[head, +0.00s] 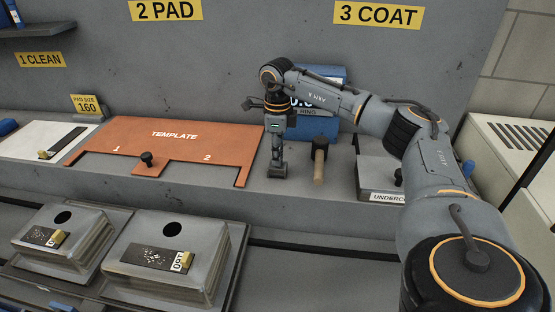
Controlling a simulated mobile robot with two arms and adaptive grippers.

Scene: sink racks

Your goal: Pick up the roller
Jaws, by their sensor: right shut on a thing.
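My right gripper (277,168) points straight down at the shelf, between the orange template and a wooden-handled tool. It is shut on a small dark grey thing (278,173) at shelf level. The fingers hide much of it, and I cannot tell for sure whether it is the roller. I cannot tell whether this tool is a roller. My left gripper is not in view.
The orange template (215,142) with a black knob lies left of the gripper. A blue box (318,128) stands behind, partly covered by my arm. A grey block (375,172) sits to the right. Two sinks (70,262) lie on the lower front level.

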